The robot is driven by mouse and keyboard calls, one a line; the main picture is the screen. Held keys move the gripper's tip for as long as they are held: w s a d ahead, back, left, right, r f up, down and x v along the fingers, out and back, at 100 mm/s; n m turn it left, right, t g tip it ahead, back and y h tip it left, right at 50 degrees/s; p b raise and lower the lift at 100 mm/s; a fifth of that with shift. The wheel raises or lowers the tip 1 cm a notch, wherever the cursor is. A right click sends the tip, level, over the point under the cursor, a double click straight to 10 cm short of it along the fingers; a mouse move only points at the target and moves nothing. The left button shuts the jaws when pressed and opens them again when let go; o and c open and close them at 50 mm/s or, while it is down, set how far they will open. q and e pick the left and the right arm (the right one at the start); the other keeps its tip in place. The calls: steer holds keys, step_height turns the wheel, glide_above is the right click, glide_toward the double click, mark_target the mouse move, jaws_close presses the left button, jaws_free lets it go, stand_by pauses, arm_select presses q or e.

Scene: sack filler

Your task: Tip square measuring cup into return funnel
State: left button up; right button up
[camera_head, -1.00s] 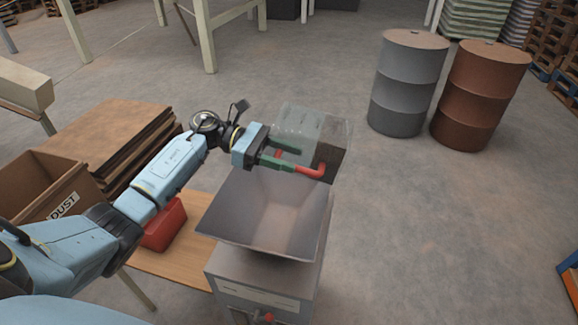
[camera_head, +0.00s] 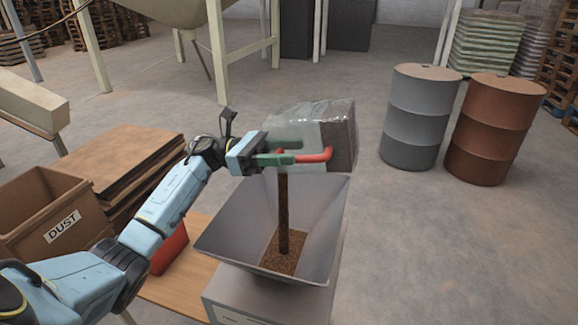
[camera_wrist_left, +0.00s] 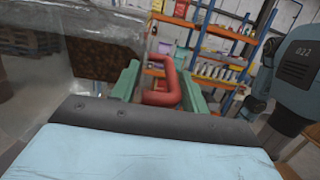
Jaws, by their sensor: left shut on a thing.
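The square measuring cup (camera_head: 312,124) is clear, with dark brown grain inside and a red handle (camera_head: 318,156). It is held tilted over the return funnel (camera_head: 222,226), a grey square hopper. A brown stream of grain falls from the cup into the funnel, where a small heap lies at the bottom. My left gripper (camera_head: 284,159) is shut on the red handle, with its green fingers around it. In the left wrist view the handle (camera_wrist_left: 167,92) sits between the green fingers, and the cup (camera_wrist_left: 90,40) shows at the upper left. My right gripper is not in view.
A box marked DUST (camera_head: 45,215) and stacked brown sheets (camera_head: 120,160) stand left, by a red container (camera_head: 170,250) on a wooden table (camera_head: 178,285). A grey drum (camera_head: 415,115) and a rusty drum (camera_head: 490,130) stand right. Floor between is clear.

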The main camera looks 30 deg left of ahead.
mark_target(267, 145)
arm_select(q)
steer(key=h+b, duration=0.1)
steer(key=b, duration=0.1)
steer(key=a+h+b, duration=0.1)
steer(key=b, duration=0.1)
steer(key=a+h+b, duration=0.1)
steer(key=b, duration=0.2)
steer(key=shift+s+a+r+t, duration=0.15)
steer(key=shift+s+r+t, duration=0.15)
steer(key=shift+t, duration=0.1)
steer(key=shift+a+h+b, duration=0.1)
steer(key=shift+h+b, duration=0.2)
steer(key=shift+s+a+h+b, duration=0.15)
steer(key=shift+a+h+b, duration=0.35)
steer(key=shift+b, duration=0.45)
steer(key=shift+r+h, duration=0.15)
steer(key=shift+h, duration=0.15)
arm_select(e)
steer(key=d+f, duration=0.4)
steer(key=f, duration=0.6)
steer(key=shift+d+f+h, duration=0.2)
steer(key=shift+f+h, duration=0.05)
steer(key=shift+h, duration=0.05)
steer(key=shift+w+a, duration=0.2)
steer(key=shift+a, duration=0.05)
